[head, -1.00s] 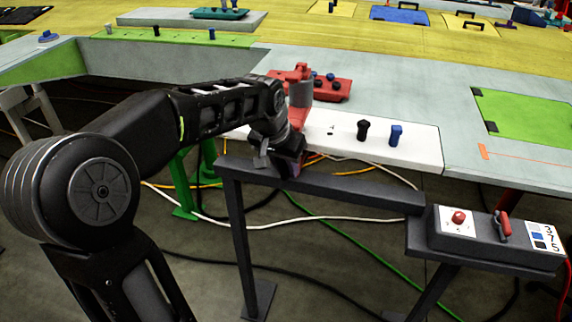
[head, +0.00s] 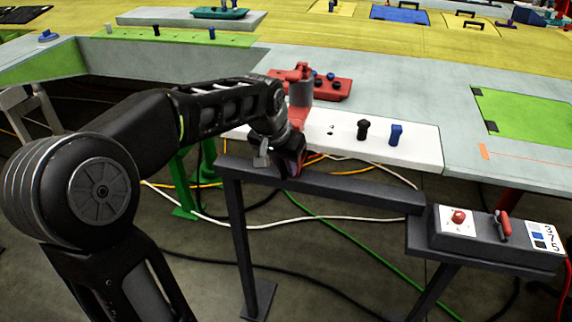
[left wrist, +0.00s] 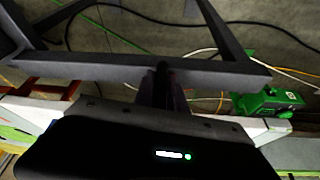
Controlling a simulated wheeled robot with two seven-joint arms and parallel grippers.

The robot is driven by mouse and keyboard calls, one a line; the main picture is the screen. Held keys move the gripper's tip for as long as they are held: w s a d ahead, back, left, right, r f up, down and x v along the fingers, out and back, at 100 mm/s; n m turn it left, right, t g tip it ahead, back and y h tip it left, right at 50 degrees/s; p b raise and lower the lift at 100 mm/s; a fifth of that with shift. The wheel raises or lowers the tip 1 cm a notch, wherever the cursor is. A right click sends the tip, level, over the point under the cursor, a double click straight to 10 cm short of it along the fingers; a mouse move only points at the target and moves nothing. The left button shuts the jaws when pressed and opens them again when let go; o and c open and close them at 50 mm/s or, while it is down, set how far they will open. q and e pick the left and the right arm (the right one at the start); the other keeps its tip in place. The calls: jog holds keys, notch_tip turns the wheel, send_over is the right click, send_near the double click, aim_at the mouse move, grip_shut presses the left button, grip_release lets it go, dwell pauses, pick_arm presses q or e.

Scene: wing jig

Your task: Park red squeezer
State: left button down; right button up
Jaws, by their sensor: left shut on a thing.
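My left gripper (head: 290,168) points down at the dark rail in the head view, just in front of the white strip. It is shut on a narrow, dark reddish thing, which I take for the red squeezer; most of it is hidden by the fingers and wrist. In the left wrist view the held thing (left wrist: 165,88) is a dark shape at the rail's edge, and I cannot tell whether it touches the rail. My right gripper is in neither view.
The dark rail (head: 350,190) runs right to a control box (head: 480,240) with a red knob and red lever. Behind are a white strip (head: 425,145) with a black and a blue peg, a red upright fixture (head: 300,92) and a red tray (head: 337,93). Cables cross the floor.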

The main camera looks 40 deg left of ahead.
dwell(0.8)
